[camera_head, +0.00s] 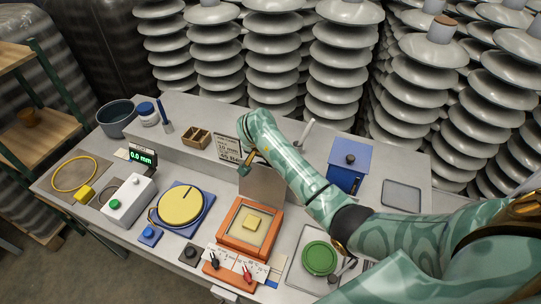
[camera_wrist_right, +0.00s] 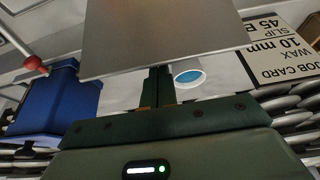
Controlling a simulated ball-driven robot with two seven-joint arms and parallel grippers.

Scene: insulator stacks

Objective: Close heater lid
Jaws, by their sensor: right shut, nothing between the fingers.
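The heater (camera_head: 236,243) is an orange square box on the bench with a cream inside and a yellow block (camera_head: 253,222) in it. Its lid (camera_head: 262,187) is a flat grey panel standing upright at the heater's back edge, so the heater is open. My right gripper (camera_head: 244,169) is shut and empty beside the top left corner of the lid. In the right wrist view the lid (camera_wrist_right: 160,35) spans the upper middle, and the shut fingers (camera_wrist_right: 158,88) overlap its lower edge; I cannot tell whether they touch it. My left gripper is not in view.
A job card (camera_head: 229,149) stands just behind the gripper, with a wooden box (camera_head: 196,138) to its left. A yellow disc on a blue base (camera_head: 181,205) lies left of the heater. Probes on a white scale (camera_head: 235,262) sit in front; a tray with a green lid (camera_head: 319,257) is at right.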

